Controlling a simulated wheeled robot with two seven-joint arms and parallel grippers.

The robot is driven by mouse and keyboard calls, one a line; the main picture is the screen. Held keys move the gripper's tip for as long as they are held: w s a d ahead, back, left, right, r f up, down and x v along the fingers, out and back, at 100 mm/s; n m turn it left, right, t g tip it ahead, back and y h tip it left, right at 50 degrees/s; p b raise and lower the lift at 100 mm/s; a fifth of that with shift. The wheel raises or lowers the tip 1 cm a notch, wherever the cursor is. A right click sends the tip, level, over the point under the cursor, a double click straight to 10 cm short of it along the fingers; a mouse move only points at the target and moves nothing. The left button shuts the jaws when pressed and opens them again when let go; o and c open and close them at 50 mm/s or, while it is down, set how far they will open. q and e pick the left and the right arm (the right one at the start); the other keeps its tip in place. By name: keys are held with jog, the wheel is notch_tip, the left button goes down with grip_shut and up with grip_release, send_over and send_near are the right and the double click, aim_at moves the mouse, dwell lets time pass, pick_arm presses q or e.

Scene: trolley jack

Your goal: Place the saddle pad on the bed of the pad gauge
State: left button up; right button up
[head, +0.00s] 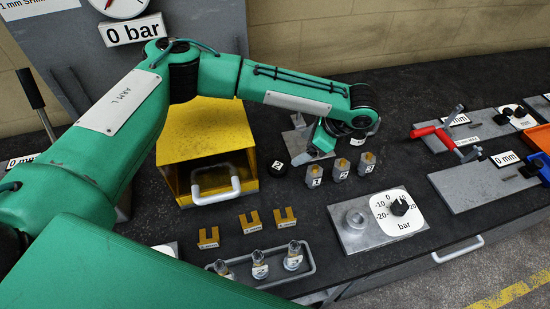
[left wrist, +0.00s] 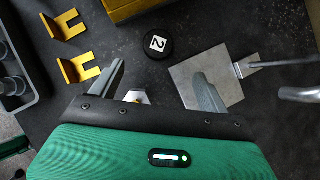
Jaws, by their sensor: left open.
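A black round pad marked 2 (head: 278,168) lies flat on the dark bench, just right of the yellow box. It also shows in the left wrist view (left wrist: 157,44), ahead of the fingers and apart from them. My left gripper (head: 310,152) is open and low over the bench, right of the pad. In the left wrist view its two fingers (left wrist: 160,70) are spread with no pad between them. A flat grey metal plate (left wrist: 232,68) with a thin rod lies beyond the right finger; my arm partly hides it in the head view. I cannot tell whether this is the pad gauge.
The yellow box (head: 205,130) with a grey handle stands left. Numbered metal posts (head: 340,170) stand close to my left gripper. Gold forked pieces (head: 248,222) and a tray of fittings (head: 262,268) are in front. A pressure-dial plate (head: 360,240) and clamp fixtures (head: 490,172) lie right.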

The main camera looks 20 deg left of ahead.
pick_arm(q)
jog(key=p, duration=0.2)
send_near(278, 165)
jog(key=x, duration=0.2)
jog(key=shift+s+a+f, duration=0.1)
jog(key=shift+a+f, duration=0.05)
jog(key=shift+a, duration=0.2)
jog(key=shift+a+f, duration=0.25)
jog(key=shift+f, duration=0.25)
jog(key=p+x, duration=0.2)
jog(key=x, duration=0.2)
jog(key=shift+f, duration=0.1)
jog(key=shift+a+f, duration=0.1)
jog(key=shift+f, duration=0.35)
jog(key=c, duration=1.2)
